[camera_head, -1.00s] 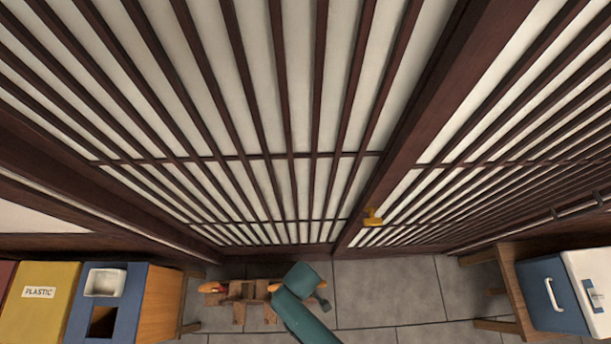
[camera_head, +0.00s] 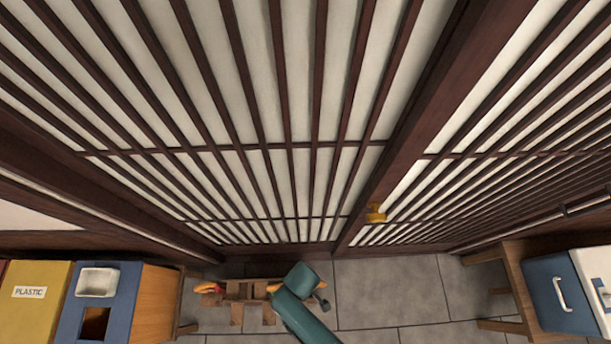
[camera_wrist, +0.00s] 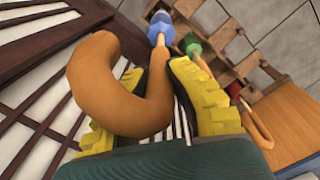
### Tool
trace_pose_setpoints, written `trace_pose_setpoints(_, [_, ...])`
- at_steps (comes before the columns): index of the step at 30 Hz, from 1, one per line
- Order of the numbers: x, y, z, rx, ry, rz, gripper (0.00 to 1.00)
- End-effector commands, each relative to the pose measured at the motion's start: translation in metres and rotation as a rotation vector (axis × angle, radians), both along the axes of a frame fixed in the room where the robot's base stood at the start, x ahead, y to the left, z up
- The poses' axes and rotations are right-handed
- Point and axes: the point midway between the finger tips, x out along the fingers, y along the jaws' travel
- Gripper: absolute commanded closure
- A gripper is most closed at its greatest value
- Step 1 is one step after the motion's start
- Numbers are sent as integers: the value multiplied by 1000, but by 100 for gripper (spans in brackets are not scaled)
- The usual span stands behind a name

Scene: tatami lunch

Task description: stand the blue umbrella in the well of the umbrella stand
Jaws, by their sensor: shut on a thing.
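The blue umbrella is in my gripper (camera_wrist: 172,85). Its orange hooked handle (camera_wrist: 108,90) is large and close in the wrist view. Its folded blue part (camera_wrist: 160,28) points away from the camera, towards the floor. The yellow ridged fingers are shut on the handle's stem. The wooden umbrella stand (camera_wrist: 205,14) lies beyond, at the upper right. The blue part overlaps its near edge in the picture; I cannot tell whether it is above, beside or inside it. In the head view the stand (camera_head: 238,291) is on the floor, partly behind my teal arm; my gripper is mostly hidden there.
A green umbrella (camera_wrist: 193,43) and a red one (camera_wrist: 235,89) show at the stand. A slatted screen (camera_head: 290,190) rises behind it. Bins (camera_head: 42,298) stand left, a blue-and-white cooler (camera_head: 565,292) right. Bare tiles (camera_head: 385,295) lie right of the stand.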

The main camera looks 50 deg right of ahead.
Motion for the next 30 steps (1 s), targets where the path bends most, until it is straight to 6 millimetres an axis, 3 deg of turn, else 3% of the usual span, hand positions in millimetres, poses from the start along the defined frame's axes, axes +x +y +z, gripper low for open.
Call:
trace_pose_setpoints(21, [1,0,-55,-1,-2,0,100])
trace_pose_setpoints(30, [1,0,-55,-1,-3,0,100])
